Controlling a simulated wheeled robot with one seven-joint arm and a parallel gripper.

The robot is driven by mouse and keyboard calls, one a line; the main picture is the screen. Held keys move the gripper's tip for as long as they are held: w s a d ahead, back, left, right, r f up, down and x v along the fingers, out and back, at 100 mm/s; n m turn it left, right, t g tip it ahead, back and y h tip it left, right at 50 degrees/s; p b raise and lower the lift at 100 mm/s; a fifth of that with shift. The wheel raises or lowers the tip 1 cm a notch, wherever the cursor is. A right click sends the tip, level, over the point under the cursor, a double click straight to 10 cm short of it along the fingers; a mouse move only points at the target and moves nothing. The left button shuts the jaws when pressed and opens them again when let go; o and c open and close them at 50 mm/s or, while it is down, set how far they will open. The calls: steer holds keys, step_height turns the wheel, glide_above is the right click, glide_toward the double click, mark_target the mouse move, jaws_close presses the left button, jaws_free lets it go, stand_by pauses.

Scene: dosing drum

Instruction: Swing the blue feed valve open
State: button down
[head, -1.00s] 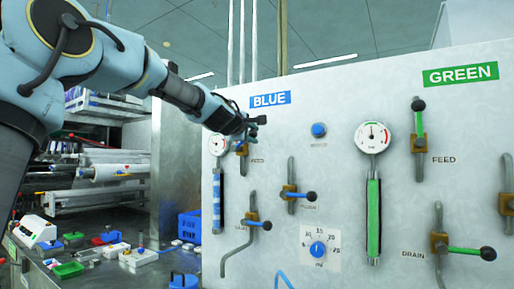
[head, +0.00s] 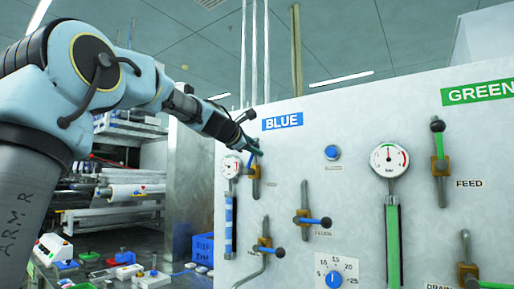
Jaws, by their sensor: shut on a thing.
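The blue feed valve (head: 254,172) is on the panel under the BLUE sign, just right of a small round gauge. Its brass body shows, but its lever is mostly hidden by my gripper. My gripper (head: 251,146) is at the lever's place just above the valve body, shut on what appears to be the lever. The fingertips are small and dark here, so the exact grip and lever angle are hard to tell.
Below are the blue drain valve (head: 264,246) and, to the right, another blue-handled valve (head: 305,218), both with levers pointing right. A blue dial (head: 334,280) and green feed valve (head: 440,165) are on the same panel. A cluttered bench lies at lower left.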

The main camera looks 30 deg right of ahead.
steer(key=shift+w, duration=0.1)
stand_by(0.3)
steer(key=c, duration=0.5)
jaws_free()
steer(key=shift+s+a+b, duration=0.25)
steer(key=shift+a+b, duration=0.2)
steer(key=b+v, duration=0.4)
steer(key=v, duration=0.6)
steer(key=shift+b, duration=0.35)
steer(key=shift+r, duration=0.1)
